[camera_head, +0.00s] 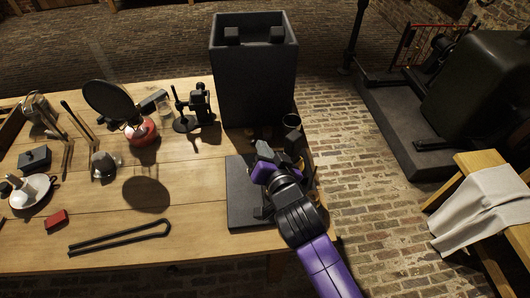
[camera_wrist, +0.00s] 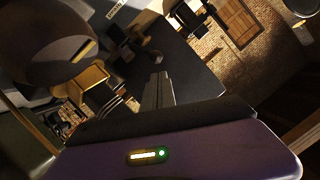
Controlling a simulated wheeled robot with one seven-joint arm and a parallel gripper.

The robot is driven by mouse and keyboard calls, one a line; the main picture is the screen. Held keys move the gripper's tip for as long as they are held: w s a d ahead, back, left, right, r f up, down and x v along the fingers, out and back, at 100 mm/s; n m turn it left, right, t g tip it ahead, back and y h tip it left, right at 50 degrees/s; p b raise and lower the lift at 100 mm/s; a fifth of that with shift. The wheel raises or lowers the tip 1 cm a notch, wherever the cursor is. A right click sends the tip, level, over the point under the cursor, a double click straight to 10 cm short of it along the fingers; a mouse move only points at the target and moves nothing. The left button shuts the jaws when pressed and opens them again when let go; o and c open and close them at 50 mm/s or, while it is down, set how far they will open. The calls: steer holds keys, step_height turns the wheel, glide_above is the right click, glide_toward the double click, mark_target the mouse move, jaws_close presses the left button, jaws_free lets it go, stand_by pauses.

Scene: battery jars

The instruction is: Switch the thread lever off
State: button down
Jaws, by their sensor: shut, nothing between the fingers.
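My gripper (camera_wrist: 158,84) is shut and empty in the wrist view, its slim grey fingers together. Beyond the fingertips is a dark, flat surface with small dark parts (camera_wrist: 127,42) on it. I cannot tell whether the fingers touch anything. In the head view my purple and black hand is over a dark grey slab (camera_head: 241,207) at the table's right end. The hand and wrist hide much of the slab's right side. I cannot make out the thread lever for certain in either view, nor which way it is set.
A tall dark box (camera_head: 253,85) stands behind the slab, with a dark cup (camera_head: 291,122) beside it. A black long-handled tool (camera_head: 120,236), a red block (camera_head: 56,219) and a red-based round-shaded item (camera_head: 143,132) are further left on the wooden table (camera_head: 195,225). Brick floor lies right.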

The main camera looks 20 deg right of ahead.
steer(key=x, duration=0.5)
stand_by(0.3)
